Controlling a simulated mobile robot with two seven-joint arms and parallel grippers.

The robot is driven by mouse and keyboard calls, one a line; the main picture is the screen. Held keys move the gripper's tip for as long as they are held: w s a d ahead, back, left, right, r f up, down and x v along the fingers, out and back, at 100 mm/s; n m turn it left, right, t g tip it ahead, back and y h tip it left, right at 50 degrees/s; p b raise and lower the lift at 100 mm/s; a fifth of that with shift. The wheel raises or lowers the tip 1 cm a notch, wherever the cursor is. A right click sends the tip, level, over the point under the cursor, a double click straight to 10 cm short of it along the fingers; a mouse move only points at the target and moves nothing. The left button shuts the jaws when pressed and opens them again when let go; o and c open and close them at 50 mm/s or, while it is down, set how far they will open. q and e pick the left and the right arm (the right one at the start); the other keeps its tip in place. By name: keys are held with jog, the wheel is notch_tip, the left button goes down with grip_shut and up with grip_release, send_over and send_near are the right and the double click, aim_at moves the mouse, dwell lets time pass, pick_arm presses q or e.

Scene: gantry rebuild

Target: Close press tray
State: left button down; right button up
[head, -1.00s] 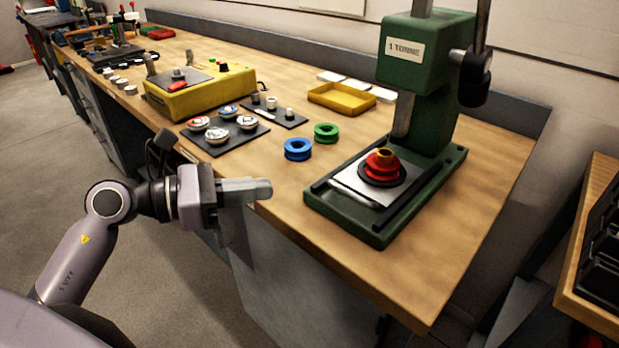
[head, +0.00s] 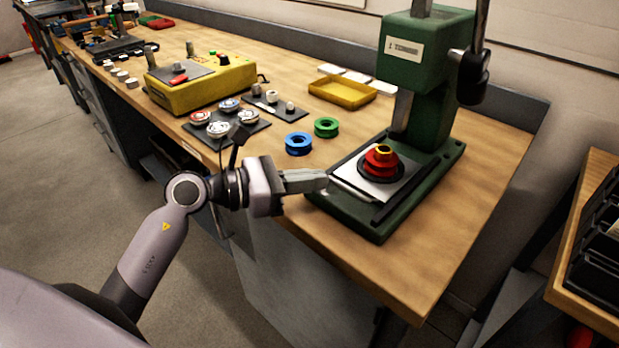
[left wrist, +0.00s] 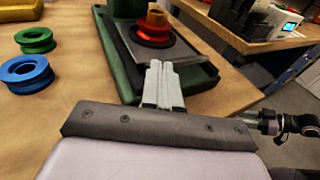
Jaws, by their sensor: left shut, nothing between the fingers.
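The green press (head: 428,100) stands at the right end of the workbench. Its metal tray (head: 350,185) lies on the press base and carries a black, red and yellow stacked part (head: 381,162). The tray (left wrist: 190,49) and the stacked part (left wrist: 155,28) also show in the left wrist view. My left gripper (head: 322,180) is shut and empty, with its fingertips at the tray's near left edge. In the left wrist view the fingers (left wrist: 161,70) point at the tray's front; I cannot tell whether they touch it. My right gripper is not in view.
A blue ring (head: 299,143) and a green ring (head: 326,127) lie left of the press. A yellow bin (head: 342,91), a dark plate (head: 243,134) with several round parts, and a yellow control box (head: 200,80) stand farther back. The bench front right of the press is clear.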

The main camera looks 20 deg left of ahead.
pick_arm(q)
jog(key=w, duration=0.1)
jog(key=w+d, duration=0.1)
jog(key=w, duration=0.2)
jog(key=shift+w+d, duration=0.1)
jog(key=shift+d, duration=0.15)
jog(key=shift+w+r, duration=0.1)
jog(key=shift+r, duration=0.05)
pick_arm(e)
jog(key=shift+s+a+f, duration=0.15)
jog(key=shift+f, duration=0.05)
pick_arm(q)
jog(key=shift+w, duration=0.1)
jog(key=shift+a+b, duration=0.1)
jog(key=shift+b, duration=0.2)
